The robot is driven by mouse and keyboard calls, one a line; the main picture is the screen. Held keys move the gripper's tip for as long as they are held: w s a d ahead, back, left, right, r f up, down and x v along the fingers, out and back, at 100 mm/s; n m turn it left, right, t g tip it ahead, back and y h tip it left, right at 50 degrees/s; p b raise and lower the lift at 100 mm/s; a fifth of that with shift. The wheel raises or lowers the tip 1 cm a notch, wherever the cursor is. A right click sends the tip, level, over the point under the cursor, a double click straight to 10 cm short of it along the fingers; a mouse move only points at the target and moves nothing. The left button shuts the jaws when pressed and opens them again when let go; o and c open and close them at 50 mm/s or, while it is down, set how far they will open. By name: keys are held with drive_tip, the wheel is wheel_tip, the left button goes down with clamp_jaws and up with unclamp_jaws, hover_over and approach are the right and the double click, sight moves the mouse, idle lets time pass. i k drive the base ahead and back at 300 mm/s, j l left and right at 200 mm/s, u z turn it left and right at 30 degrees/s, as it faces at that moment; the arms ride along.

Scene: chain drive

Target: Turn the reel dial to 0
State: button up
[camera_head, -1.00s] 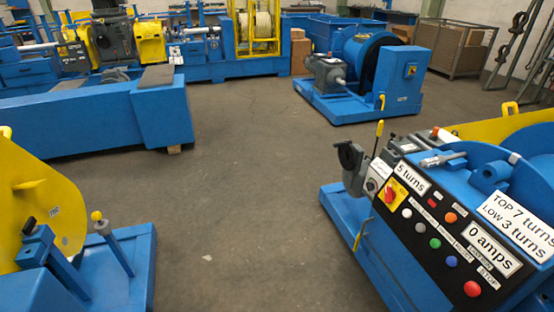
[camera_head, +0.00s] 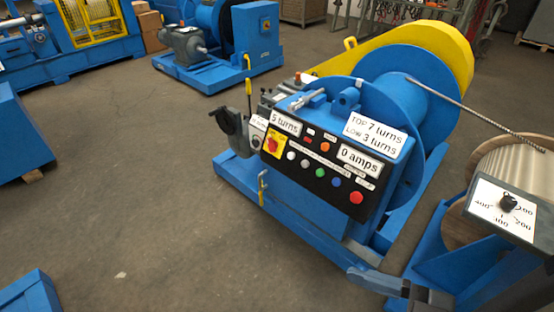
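The reel dial (camera_head: 508,203) is at the right edge of the head view. It is a black knob on a white plate (camera_head: 488,196) with printed numbers such as 400, 300 and 200. A 0 mark cannot be made out, and the way the knob points is too small to tell. The plate sits on a dark box in front of a wooden reel (camera_head: 492,165) wound with pale rope or wire.
A blue winch (camera_head: 375,110) with a black button panel (camera_head: 312,172) stands left of the reel. A rope or chain (camera_head: 485,118) runs from its drum to the reel. Grey floor (camera_head: 130,215) is clear at the left. Another blue machine (camera_head: 240,58) stands behind.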

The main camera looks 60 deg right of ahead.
sight(507, 202)
drive_tip(key=k+j, duration=0.1)
drive_tip(key=j, duration=0.3)
drive_tip(key=k+j, duration=0.1)
drive_tip(key=j, duration=0.25)
drive_tip(key=k+j, duration=0.1)
drive_tip(key=j, duration=0.3)
drive_tip(key=k+j, duration=0.1)
drive_tip(key=j, duration=0.25)
drive_tip(key=k+j, duration=0.1)
drive_tip(key=j, duration=0.3)
drive_tip(key=j+z, duration=0.15)
drive_tip(key=z, duration=0.25)
drive_tip(key=k+j+z, duration=0.1)
drive_tip(key=z, duration=0.3)
drive_tip(key=j+z, duration=0.1)
drive_tip(key=z, duration=0.3)
drive_tip(key=k+z, duration=0.15)
drive_tip(key=z, duration=1.6)
drive_tip(key=l+u, duration=0.55)
drive_tip(key=u, duration=0.25)
drive_tip(key=l+u, duration=0.3)
drive_tip(key=u, duration=0.15)
drive_tip(key=i, duration=0.5)
